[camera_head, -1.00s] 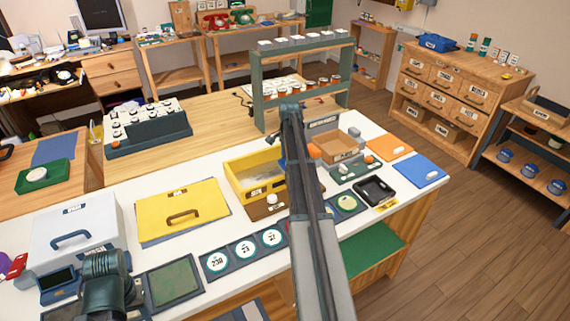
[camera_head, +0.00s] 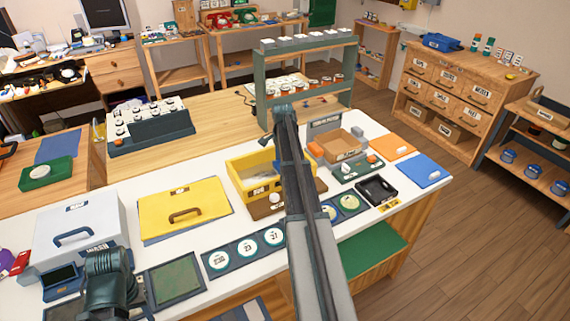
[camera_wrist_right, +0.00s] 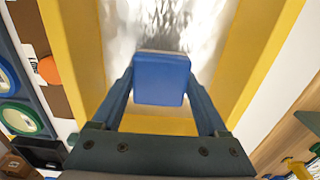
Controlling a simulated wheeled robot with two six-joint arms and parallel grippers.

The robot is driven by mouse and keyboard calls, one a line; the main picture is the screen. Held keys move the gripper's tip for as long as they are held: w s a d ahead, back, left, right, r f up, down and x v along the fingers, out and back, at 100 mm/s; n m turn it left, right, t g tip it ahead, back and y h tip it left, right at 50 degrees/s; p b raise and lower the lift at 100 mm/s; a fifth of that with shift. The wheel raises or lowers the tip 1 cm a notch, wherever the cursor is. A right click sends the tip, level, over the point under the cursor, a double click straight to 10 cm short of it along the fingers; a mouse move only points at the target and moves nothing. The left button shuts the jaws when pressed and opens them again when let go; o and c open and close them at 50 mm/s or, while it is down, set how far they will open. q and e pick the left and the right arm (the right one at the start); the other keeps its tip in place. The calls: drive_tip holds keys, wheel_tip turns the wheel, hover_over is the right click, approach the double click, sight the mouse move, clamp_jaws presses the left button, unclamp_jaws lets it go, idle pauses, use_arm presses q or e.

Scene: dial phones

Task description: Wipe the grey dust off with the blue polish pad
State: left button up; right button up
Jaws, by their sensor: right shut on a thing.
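My right gripper (camera_wrist_right: 160,95) is shut on the blue polish pad (camera_wrist_right: 160,80), held between its fingers in the right wrist view. The pad is over a yellow box (camera_wrist_right: 234,75), whose floor carries streaky grey-white dust (camera_wrist_right: 165,22) beyond the pad's far edge. Whether the pad touches the floor I cannot tell. In the head view the yellow box (camera_head: 236,178) stands on the white worktop, partly hidden by my right arm, which also hides the right gripper and pad. My left arm shows at the lower left, but no left fingers are visible.
A yellow lidded case (camera_head: 180,200) and a white case (camera_head: 80,225) lie left of the box. Dial plates (camera_head: 247,247) lie in front. A black tray (camera_head: 377,190), cardboard box (camera_head: 342,147) and green shelf rack (camera_head: 300,80) crowd the right and back.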

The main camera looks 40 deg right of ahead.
sight(258, 179)
use_arm(q)
drive_tip(key=shift+f, duration=0.1)
use_arm(e)
drive_tip(key=shift+w+a+f, duration=0.1)
drive_tip(key=shift+w+a, duration=0.05)
drive_tip(key=shift+a, duration=0.7)
drive_tip(key=shift+w+a, duration=0.1)
drive_tip(key=shift+a, duration=0.7)
drive_tip(key=shift+a, duration=0.15)
drive_tip(key=shift+w+a, duration=0.25)
drive_tip(key=shift+a, duration=0.5)
drive_tip(key=shift+w+a, duration=0.2)
drive_tip(key=shift+a, duration=0.55)
drive_tip(key=shift+w+a, duration=0.15)
drive_tip(key=shift+a, duration=0.7)
drive_tip(key=shift+w+a, duration=0.1)
drive_tip(key=shift+a, duration=0.75)
use_arm(q)
drive_tip(key=shift+s, duration=0.1)
use_arm(e)
drive_tip(key=shift+a, duration=0.15)
drive_tip(key=shift+w+a, duration=0.25)
drive_tip(key=shift+a, duration=0.55)
drive_tip(key=shift+w+a, duration=0.2)
drive_tip(key=shift+a, duration=0.55)
